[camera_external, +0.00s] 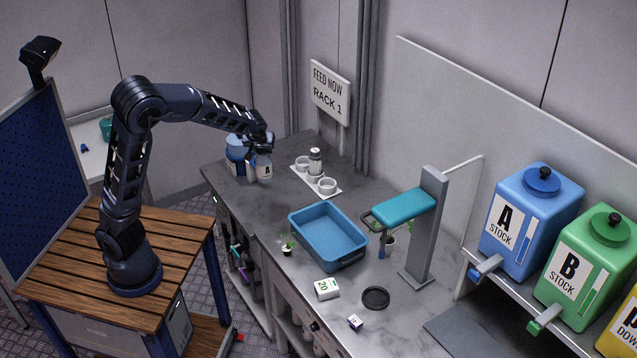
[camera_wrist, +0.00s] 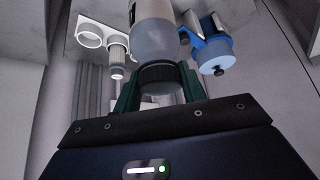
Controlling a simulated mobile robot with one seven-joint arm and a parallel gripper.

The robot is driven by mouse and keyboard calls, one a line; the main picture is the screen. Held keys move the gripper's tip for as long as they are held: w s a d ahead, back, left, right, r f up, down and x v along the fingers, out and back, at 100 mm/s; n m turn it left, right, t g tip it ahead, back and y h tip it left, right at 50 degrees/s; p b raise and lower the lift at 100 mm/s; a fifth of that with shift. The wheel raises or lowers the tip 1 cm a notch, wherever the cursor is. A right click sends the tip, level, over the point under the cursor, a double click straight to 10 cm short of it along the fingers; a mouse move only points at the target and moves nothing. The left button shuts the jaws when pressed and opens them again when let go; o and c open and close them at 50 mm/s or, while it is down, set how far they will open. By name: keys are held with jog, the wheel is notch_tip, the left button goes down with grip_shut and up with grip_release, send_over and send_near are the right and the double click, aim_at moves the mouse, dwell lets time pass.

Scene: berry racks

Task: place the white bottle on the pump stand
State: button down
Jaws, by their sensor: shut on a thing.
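My gripper (camera_external: 263,147) is shut on the white bottle (camera_external: 263,167), holding it by its dark cap near the far left end of the bench. In the wrist view the pale bottle (camera_wrist: 153,30) extends from between my green fingers (camera_wrist: 158,85), its cap between them. A blue unit (camera_external: 236,155), which looks like the pump stand, is just left of the bottle and partly hidden by my gripper. It also shows in the wrist view (camera_wrist: 210,47), close to the bottle. I cannot tell whether the bottle touches the stand or bench.
A sign (camera_external: 330,90) stands behind.

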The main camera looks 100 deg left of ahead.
aim_at(265, 181)
notch_tip(265, 181, down, 15)
jog(key=shift+f, duration=0.2)
dwell(0.5)
jog(key=shift+f, duration=0.1)
jog(key=c, duration=0.8)
grip_release()
jog(key=shift+v, duration=6.15)
jog(key=shift+a, duration=0.1)
